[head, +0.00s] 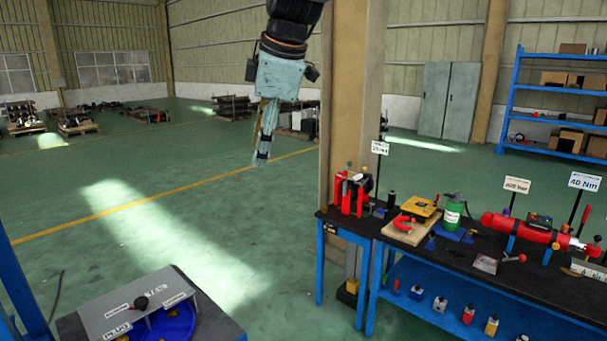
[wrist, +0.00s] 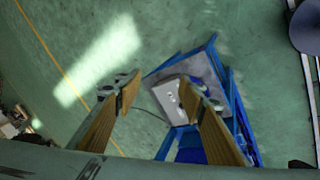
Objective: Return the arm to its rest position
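My gripper (head: 261,160) hangs from my arm in the upper middle of the head view, fingers pointing down, above open floor. In the wrist view my gripper (wrist: 160,92) shows its two wooden-coloured fingers well apart, with nothing between them. The blue-framed stand with a grey panel (head: 130,312) is at the lower left of the head view, well below the gripper. The same grey panel (wrist: 165,97) shows beyond the fingers in the wrist view.
A post (head: 345,110) stands just right of my gripper. A dark-topped workbench (head: 480,265) with tools, a green bottle (head: 453,210) and a red cylinder (head: 520,230) fills the right. Blue shelving (head: 510,95) stands behind.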

